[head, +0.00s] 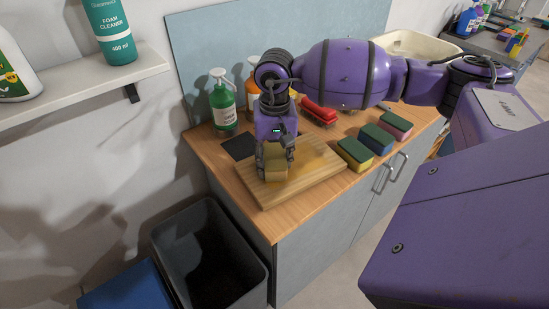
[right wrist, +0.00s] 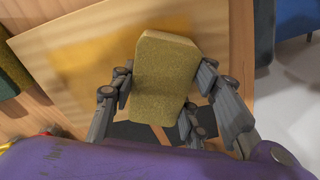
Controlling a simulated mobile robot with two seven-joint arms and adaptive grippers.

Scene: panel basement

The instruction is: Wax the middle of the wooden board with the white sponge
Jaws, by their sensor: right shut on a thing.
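The wooden board (head: 310,184) lies on the counter, with a darker yellow patch on it that also shows in the right wrist view (right wrist: 85,65). My right gripper (head: 275,158) is over the left part of the board, pointing down. It is shut on a sponge (head: 276,169), which looks plain yellow-tan rather than white. In the right wrist view the sponge (right wrist: 165,75) sits between the fingers, its block shape jutting out past them over the board. I cannot tell whether it touches the board. My left gripper is not in view.
Yellow, blue and pink sponges with green tops (head: 376,138) line the counter right of the board. A green pump bottle (head: 223,106), an orange one and a red brush (head: 319,113) stand behind. A dark bin (head: 258,263) is below left. A shelf (head: 75,91) juts out left.

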